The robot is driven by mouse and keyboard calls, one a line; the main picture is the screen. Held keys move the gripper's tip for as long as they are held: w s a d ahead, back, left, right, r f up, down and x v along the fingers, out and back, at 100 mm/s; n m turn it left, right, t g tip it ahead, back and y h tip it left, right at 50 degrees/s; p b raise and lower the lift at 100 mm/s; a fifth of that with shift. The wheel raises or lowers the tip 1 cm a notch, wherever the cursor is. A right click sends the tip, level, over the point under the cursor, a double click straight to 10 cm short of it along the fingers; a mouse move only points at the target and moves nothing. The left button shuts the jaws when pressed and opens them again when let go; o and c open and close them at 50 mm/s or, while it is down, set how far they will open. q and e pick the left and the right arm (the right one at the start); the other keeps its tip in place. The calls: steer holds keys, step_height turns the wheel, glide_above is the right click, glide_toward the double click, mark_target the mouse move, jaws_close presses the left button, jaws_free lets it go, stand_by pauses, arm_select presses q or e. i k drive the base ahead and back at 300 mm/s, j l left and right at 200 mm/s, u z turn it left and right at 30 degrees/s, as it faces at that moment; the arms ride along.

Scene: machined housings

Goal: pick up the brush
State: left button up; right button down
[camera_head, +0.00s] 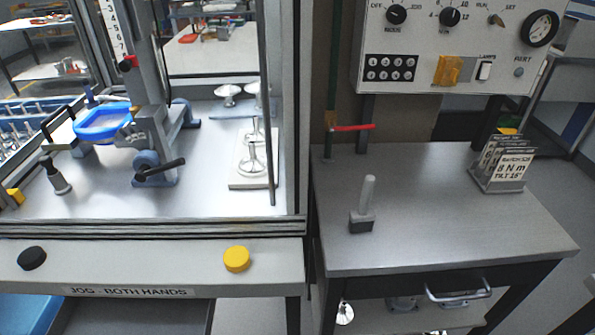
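A small upright object that looks like the brush (365,203) stands on the grey side table (430,235), left of its middle. It has a pale grey rounded handle pointing up and a darker block at its foot. Nothing touches it or covers it. Neither of my grippers is in view.
Left of the table is a framed machine with a press and a blue ring (103,122). Its front ledge has a black button (32,258) and a yellow button (237,259). A card holder (500,165) stands at the table's back right. A control panel (455,45) hangs above.

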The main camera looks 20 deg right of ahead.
mark_target(362, 219)
steer(key=j+z, duration=0.15)
steer(key=z, duration=0.25)
steer(key=j+z, duration=0.2)
steer(key=z, duration=0.2)
steer(key=i, duration=0.05)
